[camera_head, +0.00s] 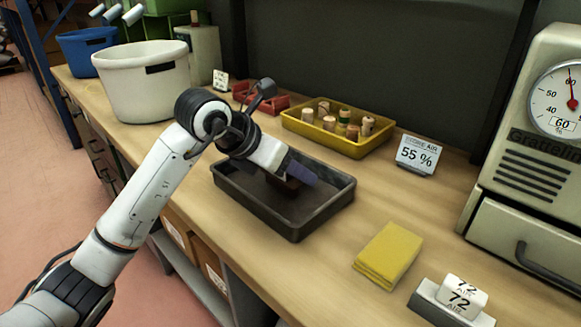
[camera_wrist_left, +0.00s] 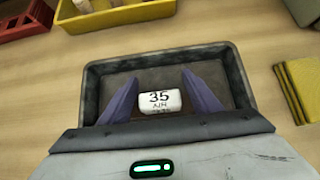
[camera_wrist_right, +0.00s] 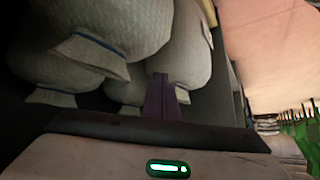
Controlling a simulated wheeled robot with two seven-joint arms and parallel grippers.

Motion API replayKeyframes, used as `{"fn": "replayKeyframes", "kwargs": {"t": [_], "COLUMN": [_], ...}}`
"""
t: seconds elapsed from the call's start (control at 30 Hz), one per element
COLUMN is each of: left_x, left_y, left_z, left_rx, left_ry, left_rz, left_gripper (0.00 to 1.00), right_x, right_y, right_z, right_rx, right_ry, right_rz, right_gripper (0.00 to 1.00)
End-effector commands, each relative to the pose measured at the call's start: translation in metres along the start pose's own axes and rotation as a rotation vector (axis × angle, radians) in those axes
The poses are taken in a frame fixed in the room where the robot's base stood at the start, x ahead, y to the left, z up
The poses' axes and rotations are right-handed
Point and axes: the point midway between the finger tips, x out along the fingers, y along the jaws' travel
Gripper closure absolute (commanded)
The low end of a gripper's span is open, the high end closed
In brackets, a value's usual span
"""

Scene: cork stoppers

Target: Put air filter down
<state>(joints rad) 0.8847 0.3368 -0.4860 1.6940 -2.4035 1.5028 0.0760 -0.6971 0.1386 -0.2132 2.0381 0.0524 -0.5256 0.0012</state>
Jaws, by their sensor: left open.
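A small block, the likely air filter, with a white face marked 35 (camera_wrist_left: 160,101) and smaller blurred text, lies in the black tray (camera_wrist_left: 95,80) in the left wrist view. The black tray (camera_head: 325,213) stands on the bench in the head view, where my gripper largely hides the block. My left gripper (camera_wrist_left: 160,85) is open, its purple fingers on either side of the block with gaps between. It reaches down into the tray in the head view (camera_head: 300,172). My right gripper (camera_wrist_right: 162,85) shows only in its wrist view, fingers together, with nothing visible between them.
A yellow tray of corks (camera_head: 380,138) stands behind the black tray. A white tub (camera_head: 143,90) stands back left. Pale sacks (camera_wrist_right: 110,30) are near my right gripper.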

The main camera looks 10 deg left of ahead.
Motion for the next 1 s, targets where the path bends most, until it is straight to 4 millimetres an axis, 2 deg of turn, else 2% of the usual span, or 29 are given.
{"fn": "replayKeyframes", "kwargs": {"t": [0.17,0.4,0.6,0.8,1.0], "left_x": [-0.02,-0.073,-0.107,-0.121,-0.122], "left_y": [0.002,0.002,0.001,0.001,0.0], "left_z": [0.003,0.003,0.003,0.002,0.002], "left_rx": [0.001,0.002,0.001,-0.001,-0.001], "left_ry": [-0.003,-0.003,-0.002,0.0,0.0], "left_rz": [0.004,0.006,0.003,0.001,0.001], "left_gripper": [0.43,0.43,0.43,0.43,0.43], "right_x": [-0.002,-0.004,-0.005,-0.005,-0.004], "right_y": [0.0,0.0,0.0,-0.001,-0.001], "right_z": [-0.003,-0.004,-0.004,-0.004,-0.003], "right_rx": [-0.001,-0.002,-0.002,-0.003,-0.002], "right_ry": [0.001,0.001,-0.001,-0.002,-0.002], "right_rz": [0.001,0.001,0.001,0.001,0.001], "right_gripper": [1.0,1.0,1.0,1.0,1.0]}}
